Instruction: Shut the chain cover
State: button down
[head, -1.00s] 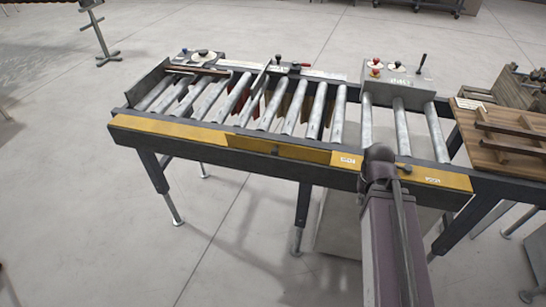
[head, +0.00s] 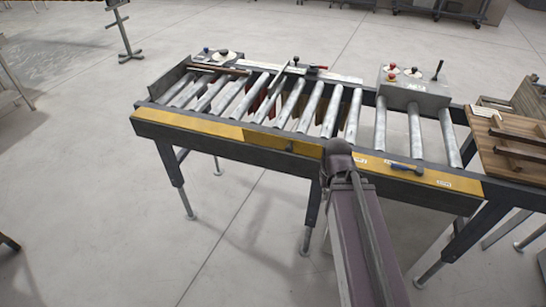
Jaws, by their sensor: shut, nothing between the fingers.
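A long yellow cover strip runs along the front side of the roller conveyor in the head view. My purple-grey arm reaches up from the bottom and overlaps the strip between the knob and the handle. My gripper itself does not show.
Metal rollers (head: 328,108) fill the conveyor top. A grey control box (head: 414,94) with red buttons and a lever stands on its far right side. A wooden board (head: 505,150) with slats lies at the right end. The floor in front is clear.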

aim_at(312, 149)
jog(key=u, duration=0.3)
jog(key=k, duration=1.35)
jog(key=z, duration=0.75)
jog(key=i, duration=1)
